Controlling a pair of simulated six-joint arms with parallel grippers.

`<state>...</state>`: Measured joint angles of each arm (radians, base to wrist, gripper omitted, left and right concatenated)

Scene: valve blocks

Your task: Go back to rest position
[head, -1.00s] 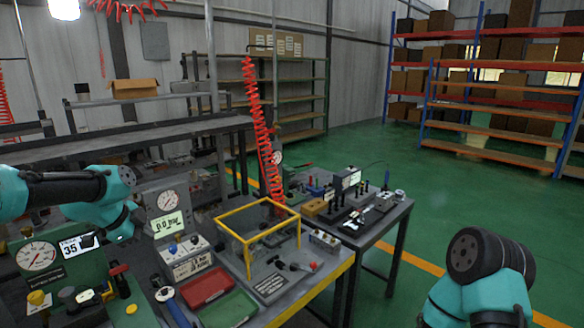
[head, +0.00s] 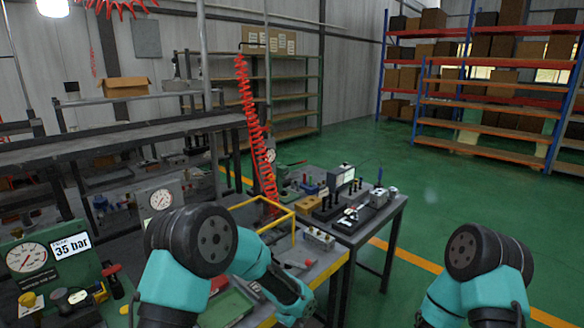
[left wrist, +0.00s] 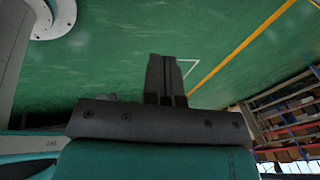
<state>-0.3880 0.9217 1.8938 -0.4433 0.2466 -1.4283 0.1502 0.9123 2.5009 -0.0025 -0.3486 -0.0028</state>
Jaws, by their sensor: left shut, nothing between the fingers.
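My left arm (head: 205,260) is now raised and bent in front of the workbench in the head view, with its teal lower part reaching down to the right. Its fingers cannot be made out there. In the left wrist view my left gripper (left wrist: 166,80) shows its dark fingers together, with nothing between them and green floor beyond. My right arm (head: 480,265) shows only as a teal link and dark joint at the lower right of the head view. The right gripper is outside the frames.
The yellow frame (head: 262,204) stands on the bench, partly behind my left arm. A gauge panel (head: 42,258) stands at the left, and a second bench with small devices (head: 345,205) to the right. Green floor (head: 420,190) is open beyond, towards the shelves (head: 490,95).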

